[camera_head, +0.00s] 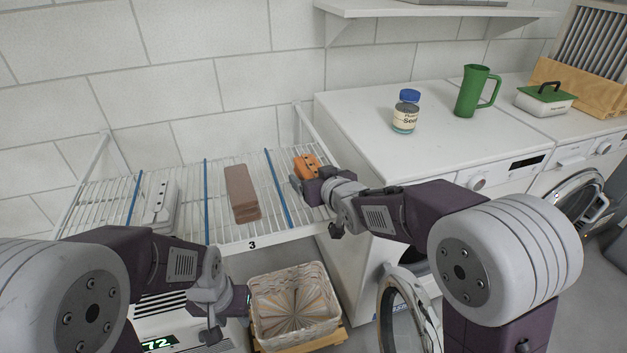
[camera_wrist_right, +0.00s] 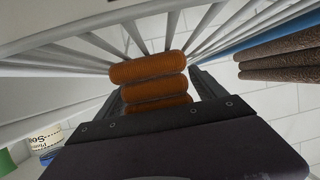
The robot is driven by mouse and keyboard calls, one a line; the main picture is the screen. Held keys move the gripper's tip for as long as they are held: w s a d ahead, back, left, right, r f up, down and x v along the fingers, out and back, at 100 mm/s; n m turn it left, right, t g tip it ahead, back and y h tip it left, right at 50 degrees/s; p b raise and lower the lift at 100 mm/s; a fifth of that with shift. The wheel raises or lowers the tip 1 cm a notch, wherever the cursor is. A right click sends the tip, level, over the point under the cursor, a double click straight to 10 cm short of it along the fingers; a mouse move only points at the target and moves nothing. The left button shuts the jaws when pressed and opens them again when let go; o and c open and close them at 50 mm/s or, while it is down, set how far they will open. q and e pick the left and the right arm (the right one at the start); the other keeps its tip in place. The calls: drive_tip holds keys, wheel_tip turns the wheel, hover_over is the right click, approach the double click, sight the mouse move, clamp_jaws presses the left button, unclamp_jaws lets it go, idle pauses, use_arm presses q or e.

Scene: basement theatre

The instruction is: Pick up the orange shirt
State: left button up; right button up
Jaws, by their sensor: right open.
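The orange shirt (camera_head: 305,164), folded into a small stack, lies on the white wire shelf (camera_head: 262,229), right of the last blue divider. My right gripper (camera_head: 309,182) is at the shirt's front, with its jaws open. In the right wrist view, the shirt's rounded folds (camera_wrist_right: 150,72) sit between the two dark fingers, one on each side. I cannot tell whether the fingers touch the cloth. My left gripper (camera_head: 236,312) is low, in front of the shelf, beside the basket and away from the shirt. Whether it is open is unclear.
A brown folded cloth (camera_head: 242,193) and a pale folded one (camera_head: 161,203) lie left of the shirt. Blue dividers (camera_head: 278,188) separate the sections. A wicker basket (camera_head: 336,322) stands below. A white washer (camera_head: 450,125) holding a jar (camera_head: 406,112) and green pitcher (camera_head: 469,94) is to the right.

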drive_tip(key=shift+r, duration=0.1)
drive_tip(key=c, duration=1.5)
